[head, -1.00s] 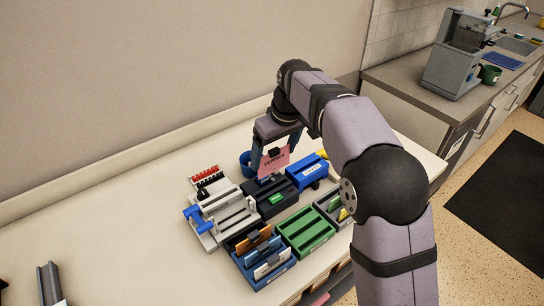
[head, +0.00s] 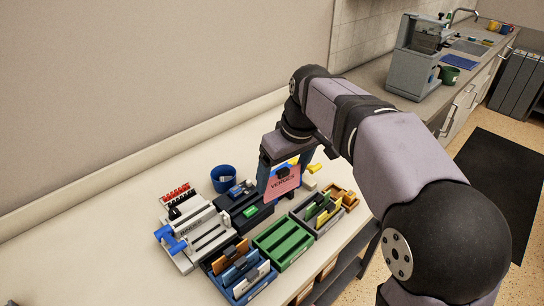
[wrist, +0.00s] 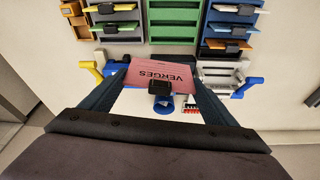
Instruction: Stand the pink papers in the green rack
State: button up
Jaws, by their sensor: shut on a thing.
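The pink papers (head: 282,189), marked VERGES and held in a black clip, are in my gripper (head: 284,171). The gripper is shut on them and holds them raised above the table. The papers also show in the wrist view (wrist: 150,75), between the fingers (wrist: 159,88). The green rack (head: 284,241) stands on the table below and in front of the papers in the head view, apart from them. Its slots look empty. The rack also shows at the top middle of the wrist view (wrist: 172,31).
A blue rack (head: 247,285) with clipped papers stands left of the green rack. A grey rack (head: 327,228) with green and yellow papers stands right of it. A black box (head: 247,212), a white punch machine (head: 195,236) and a blue cup (head: 224,179) are behind and left.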

jog(key=s+f+n, duration=0.1)
jog(key=s+f, duration=0.3)
jog(key=f, duration=0.2)
jog(key=shift+d+f+n, duration=0.3)
jog(key=shift+f+n, duration=0.05)
jog(key=shift+n, duration=0.05)
jog(key=shift+s+f, duration=0.1)
jog(key=shift+f, duration=0.05)
jog(key=shift+f+b, duration=3.5)
jog(key=shift+f, duration=0.5)
jog(key=o, duration=1.1)
